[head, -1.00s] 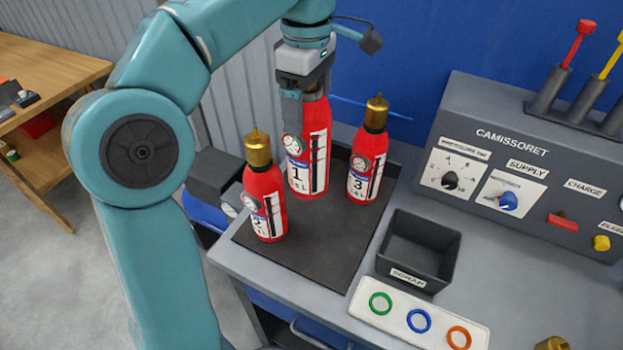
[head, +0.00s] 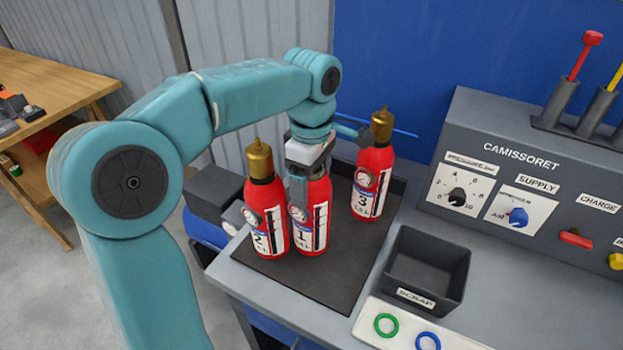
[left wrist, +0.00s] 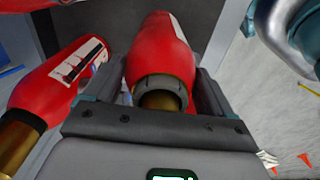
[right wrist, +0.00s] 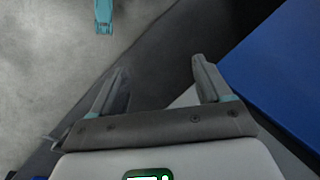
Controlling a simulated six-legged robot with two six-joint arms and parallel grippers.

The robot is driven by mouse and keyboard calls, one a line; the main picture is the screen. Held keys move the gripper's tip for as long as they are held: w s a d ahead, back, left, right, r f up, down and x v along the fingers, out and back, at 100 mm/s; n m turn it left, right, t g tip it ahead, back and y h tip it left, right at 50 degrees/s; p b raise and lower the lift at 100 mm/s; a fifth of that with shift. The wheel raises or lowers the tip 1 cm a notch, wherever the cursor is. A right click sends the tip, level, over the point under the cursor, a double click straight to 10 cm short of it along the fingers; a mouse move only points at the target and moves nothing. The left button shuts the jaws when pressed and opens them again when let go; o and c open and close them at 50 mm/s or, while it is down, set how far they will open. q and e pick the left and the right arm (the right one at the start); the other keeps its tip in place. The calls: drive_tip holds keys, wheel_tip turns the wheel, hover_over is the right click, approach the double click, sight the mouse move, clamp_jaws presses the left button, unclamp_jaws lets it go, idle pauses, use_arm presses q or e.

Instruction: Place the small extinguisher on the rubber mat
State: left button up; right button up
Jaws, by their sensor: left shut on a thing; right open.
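Three red extinguishers show in the head view. My left gripper (head: 303,178) is shut on the upper part of the extinguisher labelled 1 (head: 312,215), which is upright over the black rubber mat (head: 338,280). Its base looks at mat level; I cannot tell whether it touches. Extinguisher 2 (head: 266,218) stands close on its left, extinguisher 3 (head: 370,180) behind to the right, both on the mat. In the left wrist view the held extinguisher (left wrist: 160,50) is between the fingers, with another red one to its left. My right gripper (right wrist: 157,68) is open and empty.
A dark scrap bin (head: 430,296) stands right of the mat, with a white tray (head: 400,342) of coloured rings in front. A grey control panel (head: 520,200) with knobs and levers is at the right. The mat's front right part is clear.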

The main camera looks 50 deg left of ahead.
use_arm(q)
drive_tip(key=shift+f, duration=0.1)
drive_tip(key=o, duration=1.9)
drive_tip(key=shift+c, duration=0.2)
drive_tip(key=shift+r, duration=0.2)
wheel_tip(320, 180, up, 12)
drive_tip(key=p, duration=0.2)
drive_tip(key=shift+p, duration=0.3)
